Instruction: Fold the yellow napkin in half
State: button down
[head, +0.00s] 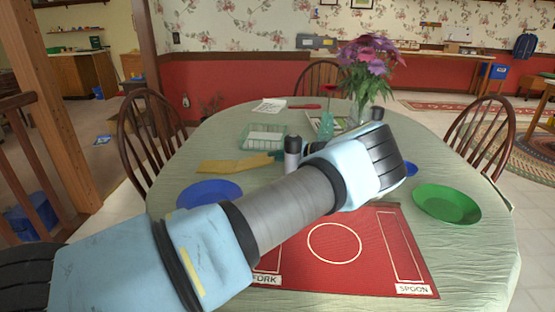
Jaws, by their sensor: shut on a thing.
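The yellow napkin (228,166) lies on the table, left of the middle and behind the blue plate. It shows as a long, narrow, uneven strip, and its right end rises slightly. My arm crosses the view from the lower left and bends back at the right. My gripper (279,156) is small and mostly hidden beside my wrist, at the napkin's right end. It is shut on the napkin there. The exact grip and any cloth behind my arm are hidden.
A blue plate (209,193) stands in front of the napkin, with a green tray (262,130) behind it. My arm covers part of the red placemat (375,262). A green plate (446,204) is at right, and a flower vase (370,108) stands at the back.

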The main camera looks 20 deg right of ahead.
jog(key=c, duration=1)
grip_release()
jog(key=shift+s+d, duration=0.1)
jog(key=b+v, duration=0.2)
jog(key=v, duration=0.8)
jog(key=shift+s+d+r+b, duration=0.1)
jog(key=shift+s+r+b, duration=0.1)
jog(key=shift+b, duration=0.2)
